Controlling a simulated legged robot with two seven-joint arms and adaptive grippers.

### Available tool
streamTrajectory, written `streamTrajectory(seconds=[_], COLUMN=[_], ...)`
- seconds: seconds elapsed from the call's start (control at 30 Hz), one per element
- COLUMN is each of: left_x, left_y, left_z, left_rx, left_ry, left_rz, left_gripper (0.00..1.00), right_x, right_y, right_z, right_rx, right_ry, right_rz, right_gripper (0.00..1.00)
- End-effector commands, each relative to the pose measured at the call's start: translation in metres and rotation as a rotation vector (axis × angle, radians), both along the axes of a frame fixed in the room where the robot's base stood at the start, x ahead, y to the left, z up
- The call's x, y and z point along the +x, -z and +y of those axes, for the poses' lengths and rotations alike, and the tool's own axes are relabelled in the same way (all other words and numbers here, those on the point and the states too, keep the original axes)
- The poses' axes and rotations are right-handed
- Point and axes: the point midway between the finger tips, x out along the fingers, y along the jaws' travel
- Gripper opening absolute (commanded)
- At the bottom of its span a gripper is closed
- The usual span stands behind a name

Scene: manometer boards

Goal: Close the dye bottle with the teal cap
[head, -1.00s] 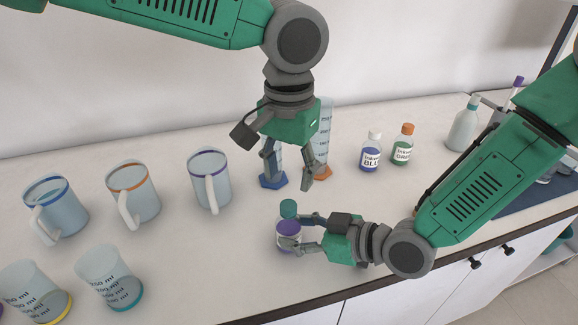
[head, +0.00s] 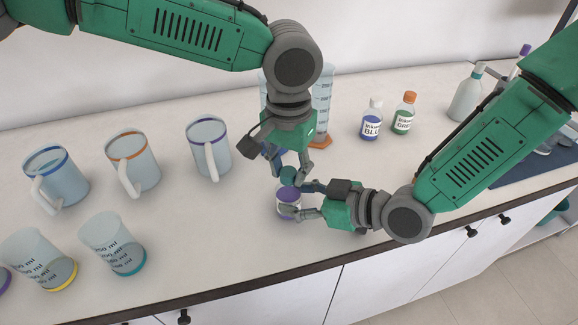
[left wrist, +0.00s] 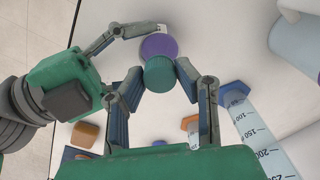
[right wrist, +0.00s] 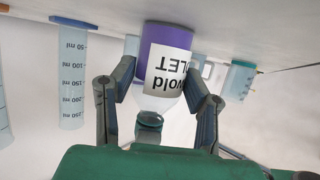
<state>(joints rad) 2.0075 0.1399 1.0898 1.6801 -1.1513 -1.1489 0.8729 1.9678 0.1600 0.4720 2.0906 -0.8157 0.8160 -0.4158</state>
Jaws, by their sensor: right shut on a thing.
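The dye bottle (head: 284,205) holds violet dye and stands on the counter near its front edge. Its white label shows in the right wrist view (right wrist: 166,68). The teal cap (head: 288,176) is at the bottle's mouth; I cannot tell how tightly it sits. It also shows in the left wrist view (left wrist: 159,76). My right gripper (head: 297,199) is shut on the bottle from the right side. My left gripper (head: 290,170) points down from above, with its open fingers on either side of the cap. Contact with the cap is unclear.
A blue ink bottle (head: 371,122) and a green ink bottle (head: 404,115) stand behind to the right. A measuring cylinder (head: 322,95) stands behind my left gripper. Several mugs (head: 132,165) and beakers (head: 122,245) stand at left.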

Motion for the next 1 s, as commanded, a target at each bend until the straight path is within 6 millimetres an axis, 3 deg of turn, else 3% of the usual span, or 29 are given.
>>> streamTrajectory(seconds=[0.37, 0.57, 0.83, 0.9, 1.0], left_x=[-0.0035, -0.0007, 0.0002, 0.0004, 0.0005], left_y=[0.0, -0.0004, 0.001, 0.0009, 0.0008], left_z=[-0.0023, -0.0002, 0.0001, 0.0004, 0.0005], left_rx=[0.007, 0.005, -0.001, -0.001, -0.001], left_ry=[0.085, 0.359, 0.905, 0.987, 0.978], left_rz=[0.006, -0.003, 0.002, 0.002, 0.002], left_gripper=[0.0, 0.0, 0.0, 0.0, 0.0], right_x=[-0.0007, -0.0004, 0.0003, 0.0002, 0.0], right_y=[0.002, 0.002, 0.0019, 0.0019, 0.0018], right_z=[-0.0007, -0.0006, -0.0004, -0.0003, -0.0002], right_rx=[-0.004, -0.004, -0.004, -0.004, -0.004], right_ry=[0.0, 0.001, 0.001, 0.0, 0.0], right_rz=[0.004, 0.004, 0.004, 0.003, 0.003], right_gripper=[0.0, 0.0, 0.0, 0.0, 0.0])
